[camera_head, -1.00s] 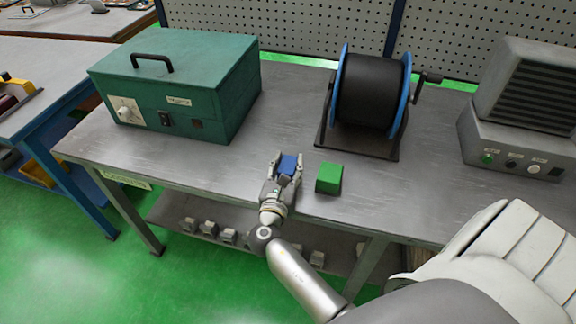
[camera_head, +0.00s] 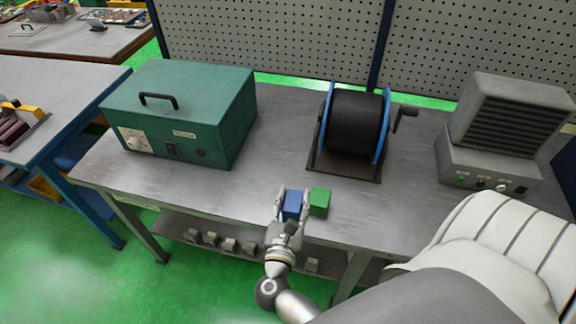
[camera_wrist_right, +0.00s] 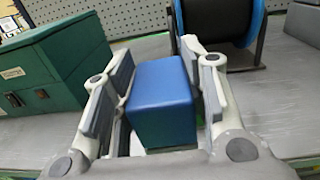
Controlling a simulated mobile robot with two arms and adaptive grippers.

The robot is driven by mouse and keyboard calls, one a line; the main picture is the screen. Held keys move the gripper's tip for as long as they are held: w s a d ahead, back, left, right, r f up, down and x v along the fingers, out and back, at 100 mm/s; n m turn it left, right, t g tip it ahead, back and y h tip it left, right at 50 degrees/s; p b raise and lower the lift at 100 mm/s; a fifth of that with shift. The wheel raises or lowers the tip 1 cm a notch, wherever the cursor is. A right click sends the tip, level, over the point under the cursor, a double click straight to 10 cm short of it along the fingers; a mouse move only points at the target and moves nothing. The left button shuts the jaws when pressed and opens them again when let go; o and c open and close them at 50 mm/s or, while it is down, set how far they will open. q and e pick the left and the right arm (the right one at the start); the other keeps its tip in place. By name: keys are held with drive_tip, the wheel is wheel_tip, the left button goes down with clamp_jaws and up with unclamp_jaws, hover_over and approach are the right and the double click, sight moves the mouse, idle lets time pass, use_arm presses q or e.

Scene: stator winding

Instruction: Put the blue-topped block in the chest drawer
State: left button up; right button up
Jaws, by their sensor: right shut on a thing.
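The blue-topped block (camera_head: 292,204) is between the fingers of my right gripper (camera_head: 292,202) near the front edge of the workbench, just left of a green block (camera_head: 320,201). In the right wrist view the blue-topped block (camera_wrist_right: 162,100) fills the space between the fingers of the right gripper (camera_wrist_right: 160,90), which is shut on it. I cannot tell whether the block touches the bench top. My left gripper is out of view. No chest drawer can be made out in these views.
The grey workbench (camera_head: 225,190) carries a green box with a handle (camera_head: 185,110), a black spool with blue flanges (camera_head: 355,128) and a grey vented unit (camera_head: 505,130). A perforated panel (camera_head: 270,45) stands behind. The bench top between box and spool is clear.

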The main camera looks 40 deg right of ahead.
drive_tip(key=shift+s+a+r+p, duration=0.2)
drive_tip(key=shift+s+r, duration=0.1)
drive_tip(key=shift+s, duration=0.25)
drive_tip(key=shift+s+a+r+p, duration=0.15)
drive_tip(key=shift+s+a+r, duration=0.1)
drive_tip(key=shift+s, duration=0.25)
drive_tip(key=n+t+y+b, duration=0.1)
drive_tip(key=b, duration=0.1)
drive_tip(key=f+n+t+y+b, duration=0.1)
drive_tip(key=y+b, duration=0.1)
drive_tip(key=n+t+y+b, duration=0.1)
drive_tip(key=b, duration=0.1)
drive_tip(key=shift+w+a+f+n+t, duration=0.2)
drive_tip(key=shift+a+f+n+t, duration=0.1)
drive_tip(key=shift+f+n, duration=0.1)
drive_tip(key=s+a+r+n+t+y+b, duration=0.2)
drive_tip(key=a+n+y+b, duration=0.3)
drive_tip(key=y, duration=0.4)
drive_tip(key=shift+s+a+r+n+b, duration=0.15)
drive_tip(key=shift+a+r+n+b, duration=0.3)
drive_tip(key=shift+a, duration=0.8)
drive_tip(key=shift+a+f, duration=0.1)
